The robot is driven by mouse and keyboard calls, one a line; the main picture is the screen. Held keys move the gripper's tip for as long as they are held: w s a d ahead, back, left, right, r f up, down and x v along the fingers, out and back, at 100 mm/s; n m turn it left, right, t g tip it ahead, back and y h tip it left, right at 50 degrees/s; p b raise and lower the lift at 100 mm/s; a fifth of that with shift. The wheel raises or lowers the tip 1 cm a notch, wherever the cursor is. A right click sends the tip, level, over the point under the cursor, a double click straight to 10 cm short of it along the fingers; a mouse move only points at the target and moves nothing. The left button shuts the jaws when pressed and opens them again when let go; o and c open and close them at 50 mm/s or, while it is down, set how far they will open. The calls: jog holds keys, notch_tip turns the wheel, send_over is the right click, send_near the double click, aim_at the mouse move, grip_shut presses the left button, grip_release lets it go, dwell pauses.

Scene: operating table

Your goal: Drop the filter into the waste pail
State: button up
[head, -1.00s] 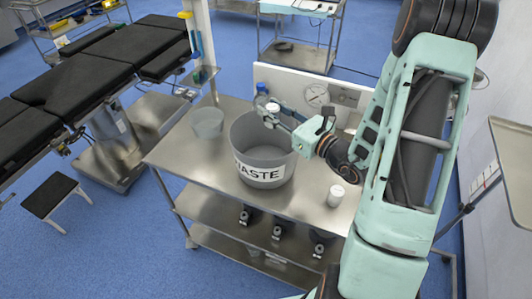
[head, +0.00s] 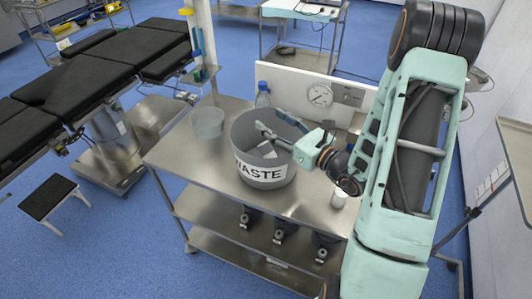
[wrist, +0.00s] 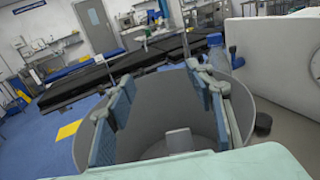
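The waste pail (head: 265,175) is a grey open-topped tub with a WASTE label, standing on the steel cart. The filter (head: 267,149), a small pale piece, lies inside the pail at the bottom. It also shows in the wrist view (wrist: 178,140) between my fingers, below them and apart from them. My gripper (head: 271,120) is over the pail's mouth with its fingers spread and nothing between them. In the wrist view my gripper (wrist: 165,95) has its two blue-padded fingers wide apart, and the pail wall (wrist: 150,125) shows behind them.
A clear beaker (head: 207,122) stands left of the pail. A blue-capped bottle (head: 263,95) stands behind it, before a white panel with a gauge (head: 319,95). A white jar (head: 339,196) is to the right, partly hidden by my arm. The cart's front left top (head: 190,155) is clear.

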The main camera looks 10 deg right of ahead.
jog(key=v, duration=1.2)
dwell(0.3)
